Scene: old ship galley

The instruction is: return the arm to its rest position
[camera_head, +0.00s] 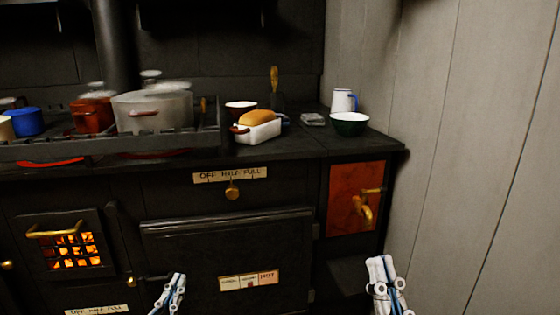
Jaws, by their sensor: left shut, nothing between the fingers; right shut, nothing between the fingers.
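My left gripper (169,294) shows at the bottom edge, left of centre, in front of the dark stove's lower front. Its fingers are together and hold nothing. My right gripper (383,272) shows at the bottom right, in front of the stove's right end near the wall. Its fingers are also together and empty. Both grippers are below the stove top and apart from everything on it. Most of both arms is out of view.
The black stove (352,150) carries a large grey pot (160,113), a red pot (92,116), a white dish (258,132) with a loaf (257,117), a green bowl (349,124) and a white jug (342,101). A brass tap (363,208) juts out. A pale plank wall (455,130) stands right.

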